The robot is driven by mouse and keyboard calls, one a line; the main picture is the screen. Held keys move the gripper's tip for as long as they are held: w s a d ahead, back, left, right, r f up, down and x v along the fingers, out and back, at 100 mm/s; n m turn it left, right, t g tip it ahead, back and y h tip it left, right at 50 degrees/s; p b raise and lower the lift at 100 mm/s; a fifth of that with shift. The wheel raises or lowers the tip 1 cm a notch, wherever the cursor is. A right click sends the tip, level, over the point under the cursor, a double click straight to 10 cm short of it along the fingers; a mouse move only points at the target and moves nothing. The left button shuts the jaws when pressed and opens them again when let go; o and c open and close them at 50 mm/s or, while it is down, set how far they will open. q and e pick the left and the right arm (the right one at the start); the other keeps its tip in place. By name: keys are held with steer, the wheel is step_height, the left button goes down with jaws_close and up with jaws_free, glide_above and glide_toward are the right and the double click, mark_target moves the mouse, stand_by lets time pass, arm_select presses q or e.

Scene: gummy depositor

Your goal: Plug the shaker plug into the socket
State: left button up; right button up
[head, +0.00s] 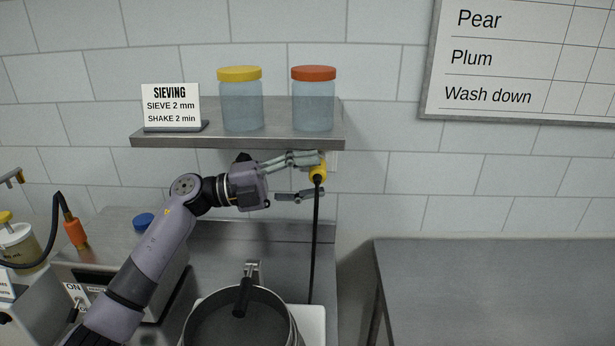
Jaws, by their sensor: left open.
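The yellow plug (318,173) is at the wall just below the shelf, with its black cable (315,240) hanging straight down. A pale plate, seemingly the socket (333,160), shows partly behind it; the gripper and plug hide most of it, and I cannot tell how deep the plug sits. My left gripper (317,176) is open, one finger above and one below the plug's level, and does not clamp it. The cable drops behind the pan to the white base, seemingly the shaker (314,325). My right gripper is not in view.
A steel shelf (240,141) with a sieving sign (171,106) and two lidded jars is close above my left gripper. A dark pan (240,325) stands below. An orange connector (76,233) is at left. The right table (490,285) is bare.

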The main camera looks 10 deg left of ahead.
arm_select(q)
steer(key=v, duration=1.2)
steer(key=shift+c, duration=0.3)
